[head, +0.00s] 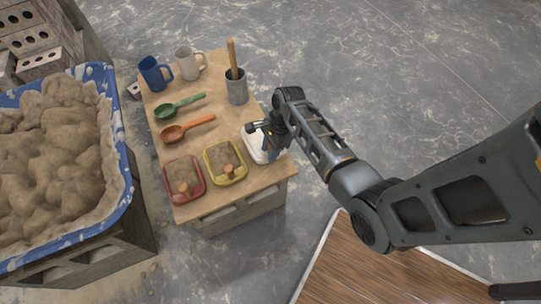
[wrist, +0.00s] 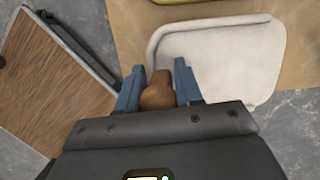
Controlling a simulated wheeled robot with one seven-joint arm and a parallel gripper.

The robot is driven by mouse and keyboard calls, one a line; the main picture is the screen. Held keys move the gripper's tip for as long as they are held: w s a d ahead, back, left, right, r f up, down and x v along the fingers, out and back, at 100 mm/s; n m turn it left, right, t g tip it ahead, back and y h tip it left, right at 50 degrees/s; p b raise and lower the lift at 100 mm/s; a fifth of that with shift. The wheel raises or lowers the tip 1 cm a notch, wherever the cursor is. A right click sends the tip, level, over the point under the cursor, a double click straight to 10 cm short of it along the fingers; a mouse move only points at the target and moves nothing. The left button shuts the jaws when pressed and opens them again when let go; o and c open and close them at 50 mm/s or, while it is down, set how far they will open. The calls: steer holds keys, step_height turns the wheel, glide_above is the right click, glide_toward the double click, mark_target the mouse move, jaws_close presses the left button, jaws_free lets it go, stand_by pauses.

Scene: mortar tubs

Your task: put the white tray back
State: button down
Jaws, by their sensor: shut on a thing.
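The white tray (head: 252,150) is at the right edge of the wooden table, partly hidden by my gripper (head: 268,134). In the wrist view the tray (wrist: 225,58) looks pale, shallow and empty, with a raised rim. My gripper (wrist: 158,76) has its blue fingers on either side of a rounded brown wooden grip (wrist: 158,94) at the tray's near edge, and is shut on it. I cannot tell whether the tray rests on the tabletop or is held just above it.
A yellow tray (head: 211,172) and a red tray (head: 172,189) stand to the left. Spoons, orange (head: 196,125) and green (head: 186,101), mugs, blue (head: 152,75) and white (head: 186,65), and a grey pot (head: 237,91) fill the table (head: 219,128). A sand tub (head: 125,160) stands left.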

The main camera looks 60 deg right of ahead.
steer(key=shift+f+b, duration=0.4)
steer(key=shift+f, duration=1.35)
steer(key=c, duration=0.7)
jaws_free()
steer(key=shift+s+f, duration=0.1)
steer(key=shift+c, duration=0.2)
